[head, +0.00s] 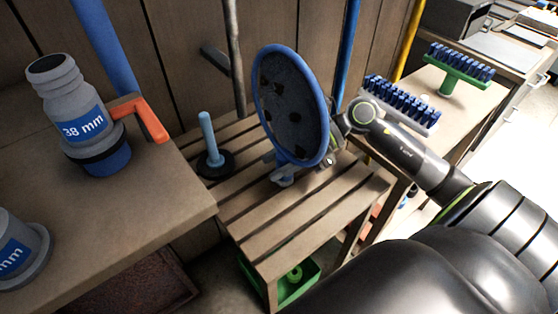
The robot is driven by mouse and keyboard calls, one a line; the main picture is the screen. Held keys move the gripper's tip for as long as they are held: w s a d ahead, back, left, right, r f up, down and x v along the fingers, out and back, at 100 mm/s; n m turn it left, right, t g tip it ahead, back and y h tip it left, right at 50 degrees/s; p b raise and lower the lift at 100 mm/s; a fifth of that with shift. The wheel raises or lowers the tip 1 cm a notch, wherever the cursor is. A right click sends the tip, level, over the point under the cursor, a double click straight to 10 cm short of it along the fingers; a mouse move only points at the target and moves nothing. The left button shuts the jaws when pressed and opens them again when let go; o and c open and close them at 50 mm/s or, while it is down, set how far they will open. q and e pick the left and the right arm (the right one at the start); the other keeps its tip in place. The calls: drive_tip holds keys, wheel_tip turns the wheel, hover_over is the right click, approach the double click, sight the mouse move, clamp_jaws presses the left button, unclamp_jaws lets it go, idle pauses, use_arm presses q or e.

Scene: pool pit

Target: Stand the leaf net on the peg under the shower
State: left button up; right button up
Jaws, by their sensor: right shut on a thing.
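The leaf net (290,105) has a blue oval rim and dark mesh with brown patches on it. It is held up on edge over the slatted bench, its short lower end with a pale fitting just above or touching the slats; I cannot tell which. My right gripper (331,150) comes in from the right, shut on the net, its fingers partly hidden behind the rim. The peg (208,138) is a light blue upright rod on a round black base, standing on the slatted bench left of the net and apart from it. My left gripper is not in view.
A grey pipe with a lever (215,60) runs up the wall behind the slatted bench (290,215). A grey "38 mm" valve with an orange handle (140,115) stands on the left table. Blue brushes (400,103) are at right. A green crate (300,280) sits below.

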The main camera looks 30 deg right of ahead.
drive_tip(key=shift+f+b, duration=0.25)
drive_tip(key=shift+b, duration=0.05)
drive_tip(key=shift+d+f+b, duration=0.2)
drive_tip(key=shift+f+b, duration=0.05)
drive_tip(key=shift+b, duration=0.1)
drive_tip(key=shift+s+f, duration=0.1)
drive_tip(key=shift+f, duration=0.1)
drive_tip(key=o, duration=1.1)
drive_tip(key=shift+s+d, duration=0.1)
drive_tip(key=shift+d, duration=0.15)
drive_tip(key=o, duration=0.5)
drive_tip(key=shift+o, duration=0.2)
drive_tip(key=shift+a, duration=0.1)
